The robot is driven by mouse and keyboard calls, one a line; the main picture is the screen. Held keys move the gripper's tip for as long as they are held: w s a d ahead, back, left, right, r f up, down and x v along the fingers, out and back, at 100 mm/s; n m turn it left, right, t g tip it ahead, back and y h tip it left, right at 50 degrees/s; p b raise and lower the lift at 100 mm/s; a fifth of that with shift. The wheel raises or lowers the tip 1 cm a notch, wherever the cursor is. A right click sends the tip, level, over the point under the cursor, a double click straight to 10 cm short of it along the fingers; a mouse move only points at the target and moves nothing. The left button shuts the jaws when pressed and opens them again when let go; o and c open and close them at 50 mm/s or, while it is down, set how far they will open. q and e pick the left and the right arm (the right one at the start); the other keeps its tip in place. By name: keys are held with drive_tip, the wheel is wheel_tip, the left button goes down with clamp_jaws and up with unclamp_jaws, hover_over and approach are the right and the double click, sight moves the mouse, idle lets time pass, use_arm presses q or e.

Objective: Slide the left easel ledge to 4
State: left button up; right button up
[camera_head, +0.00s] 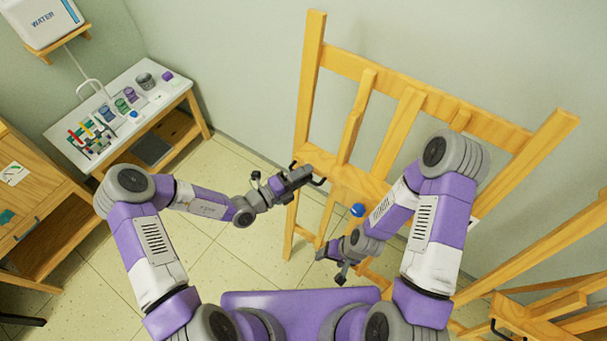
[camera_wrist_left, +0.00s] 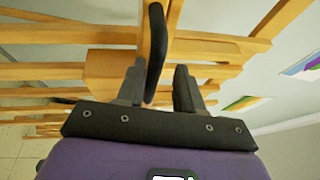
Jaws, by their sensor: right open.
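The wooden easel (camera_head: 406,110) stands ahead against the wall. Its ledge (camera_head: 362,184) crosses between the uprights, with a black handle (camera_head: 318,181) at its left end and a blue knob (camera_head: 357,210) below it. My left gripper (camera_head: 307,177) is at this handle. In the left wrist view the black handle (camera_wrist_left: 155,50) stands between the two spread fingers of my left gripper (camera_wrist_left: 159,88), nearer the left finger, with a gap to the right finger. My right gripper (camera_head: 330,267) is open and empty, low in front of the easel. I see no readable scale numbers.
A white-topped table (camera_head: 118,118) with jars and paints stands at the left, below a water container (camera_head: 42,20) on a shelf. A wooden cabinet (camera_head: 35,205) is at the far left. Another wooden easel (camera_head: 545,310) is at the lower right. Tiled floor (camera_head: 215,262) is clear between.

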use_arm(q)
drive_tip(key=shift+f, duration=0.1)
drive_tip(key=v, duration=0.7)
drive_tip(key=shift+a, duration=0.3)
drive_tip(key=shift+s, duration=0.15)
